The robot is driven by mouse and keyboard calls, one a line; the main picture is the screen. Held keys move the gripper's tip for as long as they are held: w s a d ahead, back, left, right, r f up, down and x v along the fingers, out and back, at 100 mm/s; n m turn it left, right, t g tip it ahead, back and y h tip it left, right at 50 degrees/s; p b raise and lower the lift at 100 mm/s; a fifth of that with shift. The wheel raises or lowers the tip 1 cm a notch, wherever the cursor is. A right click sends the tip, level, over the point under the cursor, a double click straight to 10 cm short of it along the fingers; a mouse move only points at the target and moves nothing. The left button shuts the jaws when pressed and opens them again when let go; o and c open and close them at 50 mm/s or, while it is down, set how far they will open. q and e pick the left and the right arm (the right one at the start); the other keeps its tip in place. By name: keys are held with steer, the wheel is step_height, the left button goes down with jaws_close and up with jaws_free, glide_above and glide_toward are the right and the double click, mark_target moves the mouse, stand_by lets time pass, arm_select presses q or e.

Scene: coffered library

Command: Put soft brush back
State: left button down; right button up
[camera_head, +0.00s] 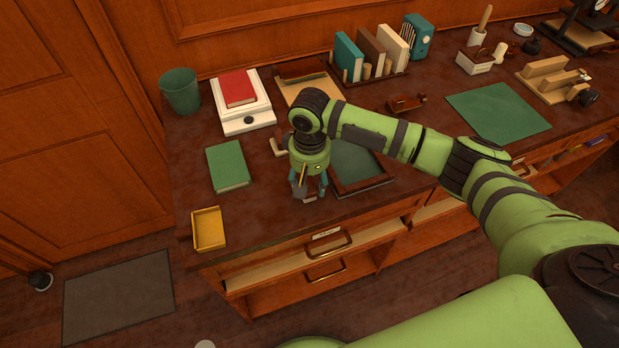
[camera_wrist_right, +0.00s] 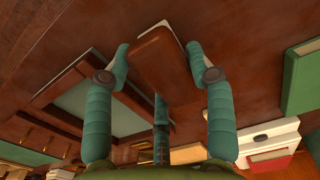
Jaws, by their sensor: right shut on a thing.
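My right gripper (camera_head: 308,188) points down over the front part of the desk, left of a dark-framed tray (camera_head: 372,183). In the head view the brush is mostly hidden by the gripper. Whether it touches the desk top, I cannot tell. My left gripper is not in view.
A green book (camera_head: 228,166) and a yellow tray (camera_head: 209,228) lie to the left on the desk (camera_head: 270,215). Behind stand a white scale (camera_head: 247,118) with a red book (camera_head: 238,89), and a book rack (camera_head: 370,80). A green mat (camera_head: 498,112) lies right. Bare desk lies between the green book and gripper.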

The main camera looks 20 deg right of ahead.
mark_target(309, 179)
steer(key=shift+f, duration=0.1)
steer(key=o, duration=1)
step_height(309, 179, up, 12)
steer(key=shift+r+b, duration=0.15)
steer(key=shift+b, duration=0.85)
